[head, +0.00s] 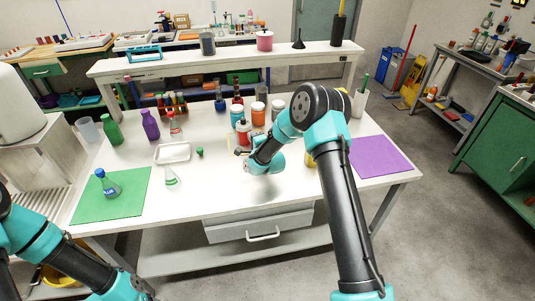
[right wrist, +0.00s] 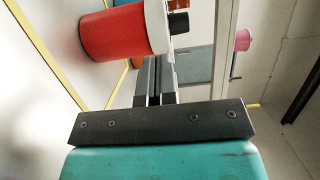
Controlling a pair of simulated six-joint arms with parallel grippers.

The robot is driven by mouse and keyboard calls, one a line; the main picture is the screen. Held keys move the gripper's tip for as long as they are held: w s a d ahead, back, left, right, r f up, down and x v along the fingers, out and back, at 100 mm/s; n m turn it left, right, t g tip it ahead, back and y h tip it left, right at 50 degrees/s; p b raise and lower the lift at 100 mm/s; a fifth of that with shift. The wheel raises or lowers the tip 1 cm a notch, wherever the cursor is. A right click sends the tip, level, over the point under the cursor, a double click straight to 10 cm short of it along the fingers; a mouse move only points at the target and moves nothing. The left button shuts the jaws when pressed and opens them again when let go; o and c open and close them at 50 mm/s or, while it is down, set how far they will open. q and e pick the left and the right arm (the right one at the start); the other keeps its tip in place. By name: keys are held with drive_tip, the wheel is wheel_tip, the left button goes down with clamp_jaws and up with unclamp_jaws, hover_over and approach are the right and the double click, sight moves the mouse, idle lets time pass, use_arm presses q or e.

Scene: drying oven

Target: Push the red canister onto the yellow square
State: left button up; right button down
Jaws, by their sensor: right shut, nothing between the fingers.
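The red canister (head: 244,133) stands upright on the white table in the head view, just behind my right gripper (head: 241,152). In the right wrist view the red canister (right wrist: 115,32), with a white band, lies close beside the fingertips of my right gripper (right wrist: 154,70). Those fingers are shut and empty; I cannot tell whether they touch it. A bit of yellow (head: 310,158) shows beside my right arm, which hides the rest; I cannot tell whether it is the yellow square. My left arm's end is at the lower left, and its finger state is unclear.
A white tray (head: 172,153), a small green object (head: 200,152) and a flask (head: 171,177) are to the left. A green mat (head: 135,203) lies left, a purple mat (head: 379,158) right. The front middle is clear.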

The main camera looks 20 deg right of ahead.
drive_tip(key=s, duration=1.1)
drive_tip(key=shift+d, duration=0.3)
drive_tip(key=shift+w, duration=0.1)
drive_tip(key=shift+r, duration=0.1)
